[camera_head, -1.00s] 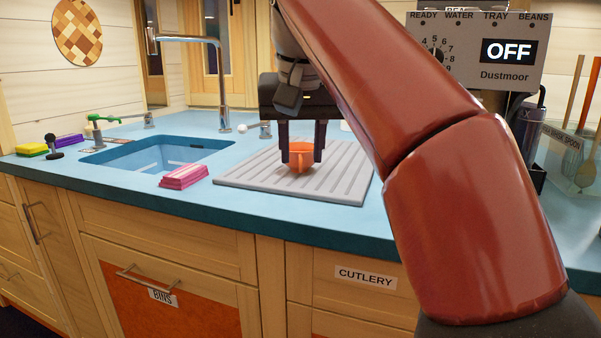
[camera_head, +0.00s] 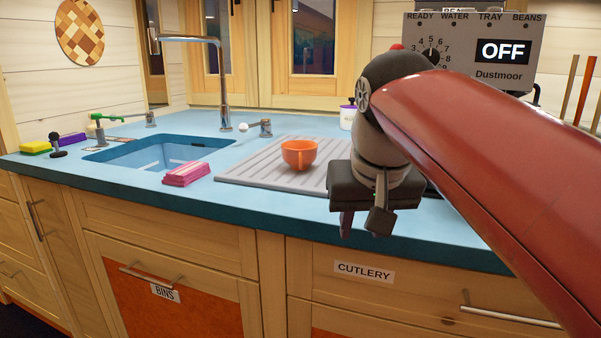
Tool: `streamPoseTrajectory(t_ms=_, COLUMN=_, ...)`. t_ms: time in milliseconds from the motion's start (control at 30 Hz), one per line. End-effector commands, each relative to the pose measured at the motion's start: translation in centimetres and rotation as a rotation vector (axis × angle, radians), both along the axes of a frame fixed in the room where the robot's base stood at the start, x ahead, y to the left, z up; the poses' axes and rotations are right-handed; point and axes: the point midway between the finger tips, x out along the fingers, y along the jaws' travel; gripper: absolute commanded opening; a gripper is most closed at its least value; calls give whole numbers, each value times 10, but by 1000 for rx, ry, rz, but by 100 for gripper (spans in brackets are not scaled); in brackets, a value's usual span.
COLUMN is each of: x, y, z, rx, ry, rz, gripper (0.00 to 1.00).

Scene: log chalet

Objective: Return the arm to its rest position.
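My gripper (camera_head: 362,222) hangs at the front edge of the blue counter, to the right of and nearer than the orange cup. Its two dark fingers point down and stand apart with nothing between them. My red arm reaches in from the lower right and hides part of the counter behind it. The orange cup (camera_head: 299,154) stands upright on the grey ribbed draining mat (camera_head: 262,169), clear of my gripper.
The blue counter (camera_head: 330,125) holds a sink (camera_head: 150,155), a tap (camera_head: 224,90), pink sponges (camera_head: 187,174), and a yellow-green sponge (camera_head: 34,148). A coffee machine reading OFF (camera_head: 470,50) stands behind my arm. Below are drawers with handles (camera_head: 510,317).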

Motion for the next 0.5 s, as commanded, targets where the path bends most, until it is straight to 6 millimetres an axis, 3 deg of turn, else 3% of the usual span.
streamPoseTrajectory(t_ms=100, x=-31, y=-24, z=-47, rx=2, ry=-18, rz=-13, gripper=33)
streamPoseTrajectory(t_ms=300, x=-81, y=-52, z=-133, rx=6, ry=-52, rz=-33, gripper=33)
streamPoseTrajectory(t_ms=500, x=-113, y=-64, z=-192, rx=7, ry=-75, rz=-49, gripper=33)
